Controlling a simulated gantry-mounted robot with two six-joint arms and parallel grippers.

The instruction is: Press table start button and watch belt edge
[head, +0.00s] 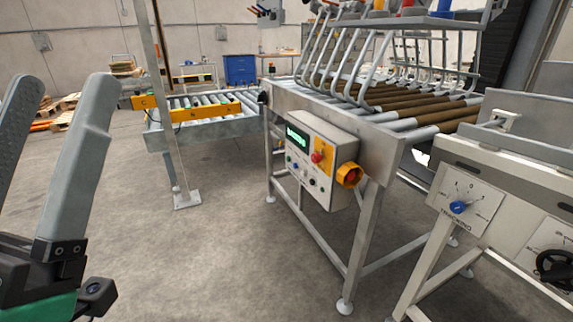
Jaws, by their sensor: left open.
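A control panel (314,160) is mounted on the side of the roller table (365,143) in the middle. It has a lit green display (298,135), a red knob-like button (318,157) and several small buttons below. A larger red button on a yellow housing (350,175) sits at its right side. I cannot tell which small button is the start one. The rollers (400,104) carry brown sleeves or bands on the table top. My left gripper (52,150) is open and empty at the left edge, well apart from the panel. My right gripper is not in view.
A grey post (170,120) stands on a floor plate between my left gripper and the panel. A second roller conveyor (205,107) with a yellow rail is behind it. A white machine with a blue knob (457,207) stands at right. The concrete floor between is clear.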

